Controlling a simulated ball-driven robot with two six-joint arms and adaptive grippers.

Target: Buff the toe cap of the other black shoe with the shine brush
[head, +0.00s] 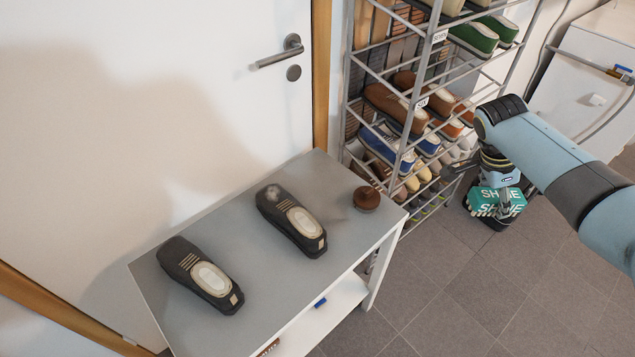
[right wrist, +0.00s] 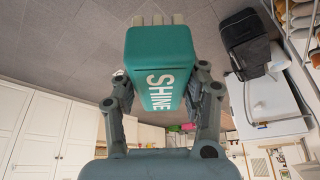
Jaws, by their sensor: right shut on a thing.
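Two black shoes with pale insoles lie on the grey bench top (head: 235,215) in the head view. The left shoe (head: 192,262) has an evenly dark toe cap. The right shoe (head: 281,209) has a greyish-white patch on its toe cap (head: 271,194). My right gripper (head: 496,182) is out to the right of the bench, shut on the shine brush (head: 492,202), a green block lettered SHINE. The right wrist view shows the brush (right wrist: 162,70) between both fingers, pale bristle tufts at its far end. My left gripper is not in view.
A brown round knob-like object (head: 366,199) stands at the bench's right end. A white door (head: 150,90) backs the bench. Tiled floor (head: 460,290) is open in front.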

